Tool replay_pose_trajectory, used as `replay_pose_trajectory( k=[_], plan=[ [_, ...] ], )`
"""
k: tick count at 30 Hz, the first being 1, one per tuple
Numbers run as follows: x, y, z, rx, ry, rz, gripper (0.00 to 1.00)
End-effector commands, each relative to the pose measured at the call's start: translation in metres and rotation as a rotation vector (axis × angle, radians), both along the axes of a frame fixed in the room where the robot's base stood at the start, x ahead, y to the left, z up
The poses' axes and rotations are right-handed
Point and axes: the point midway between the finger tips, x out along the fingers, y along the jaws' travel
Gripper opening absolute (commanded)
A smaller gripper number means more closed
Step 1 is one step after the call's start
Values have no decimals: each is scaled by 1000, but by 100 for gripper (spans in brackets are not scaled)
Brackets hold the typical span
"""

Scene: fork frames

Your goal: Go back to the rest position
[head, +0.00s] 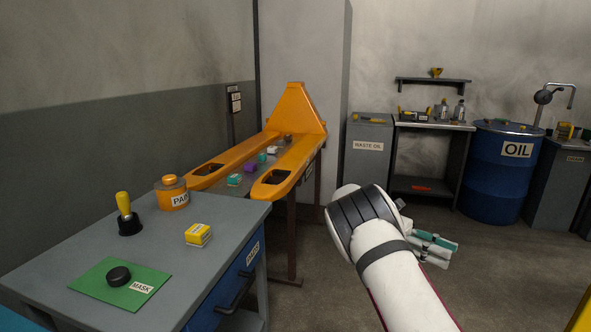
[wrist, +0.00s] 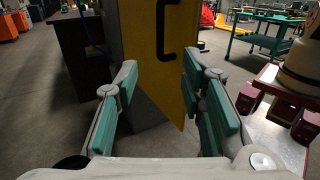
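My arm reaches in from the lower right of the head view, and my gripper (head: 438,246) is to the right of the workbench, clear of it. In the wrist view my gripper (wrist: 160,88) has its two teal-padded fingers spread apart. Nothing is held between them. A yellow panel with a black handle (wrist: 165,40) is seen beyond the fingers, apart from them. The task names no object.
The workbench (head: 60,255) at left bears a green mat (head: 95,300), a yellow-handled tool (head: 125,205), an orange pot (head: 172,195) and a yellow box (head: 198,235). Behind are an orange fork frame (head: 225,155) and a blue oil drum (head: 492,185). Open floor lies between.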

Motion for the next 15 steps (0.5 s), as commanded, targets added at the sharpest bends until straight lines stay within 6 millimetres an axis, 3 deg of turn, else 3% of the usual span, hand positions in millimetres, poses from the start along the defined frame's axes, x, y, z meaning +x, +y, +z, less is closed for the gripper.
replay_pose_trajectory(
  k=[15],
  plan=[
    [-19,-9,24,78,-110,-36,36]
  ],
)
